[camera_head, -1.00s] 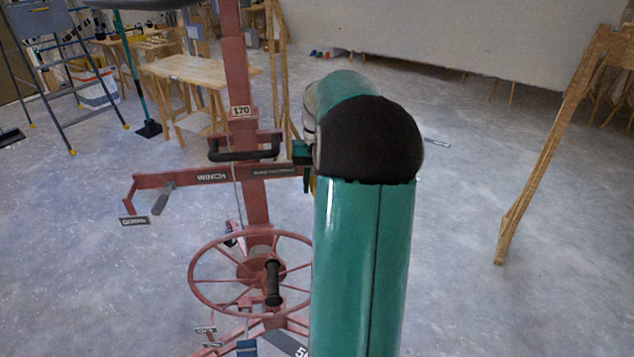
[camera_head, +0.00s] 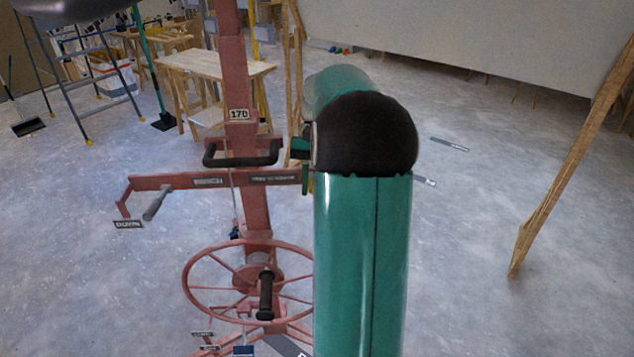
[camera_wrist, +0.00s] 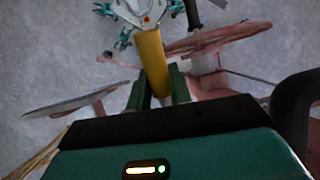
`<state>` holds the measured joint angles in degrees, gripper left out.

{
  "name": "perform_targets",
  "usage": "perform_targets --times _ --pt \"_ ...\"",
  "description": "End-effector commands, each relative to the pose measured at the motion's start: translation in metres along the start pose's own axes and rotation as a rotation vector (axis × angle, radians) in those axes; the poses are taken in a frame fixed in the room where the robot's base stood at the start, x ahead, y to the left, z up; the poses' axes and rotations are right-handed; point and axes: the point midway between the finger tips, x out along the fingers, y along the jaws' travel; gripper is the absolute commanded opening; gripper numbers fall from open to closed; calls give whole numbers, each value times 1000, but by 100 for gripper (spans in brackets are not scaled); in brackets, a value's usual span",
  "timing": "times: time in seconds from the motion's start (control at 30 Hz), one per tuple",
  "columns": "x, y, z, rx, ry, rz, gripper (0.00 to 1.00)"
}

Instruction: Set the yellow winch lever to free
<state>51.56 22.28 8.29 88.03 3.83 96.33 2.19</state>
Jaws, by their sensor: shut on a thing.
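The yellow lever (camera_wrist: 151,58) is a thick yellow bar in the middle of the wrist view. My gripper (camera_wrist: 157,88) has its two green fingers on either side of the lever's near end and is shut on it. In the head view my green arm stands in front and hides the lever and most of my gripper. The red winch frame (camera_head: 256,215) shows left of my arm, with a red handwheel (camera_head: 185,289) low on it. The lever's setting cannot be read from these frames.
A crank handle (camera_head: 155,204) sticks out at the frame's left. A black handle (camera_head: 240,160) is on the post. A wooden trestle table (camera_head: 215,66) and a stepladder (camera_head: 70,75) stand behind. A wooden prop (camera_head: 560,165) leans at right. The floor between is mostly clear.

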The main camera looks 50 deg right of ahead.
Motion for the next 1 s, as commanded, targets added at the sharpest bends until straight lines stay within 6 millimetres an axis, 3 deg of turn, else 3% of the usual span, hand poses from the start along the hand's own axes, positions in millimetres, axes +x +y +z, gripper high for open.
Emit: perform_targets --times 0.7,0.73,0.8,0.83,1.0 --pt "-2 -2 3 7 -31 0 0" --pt "-2 -2 3 7 -30 0 23" --pt "-2 -2 3 6 -30 0 36" --pt "-2 -2 3 6 -30 0 40" --pt "-2 -1 2 6 -31 0 40"
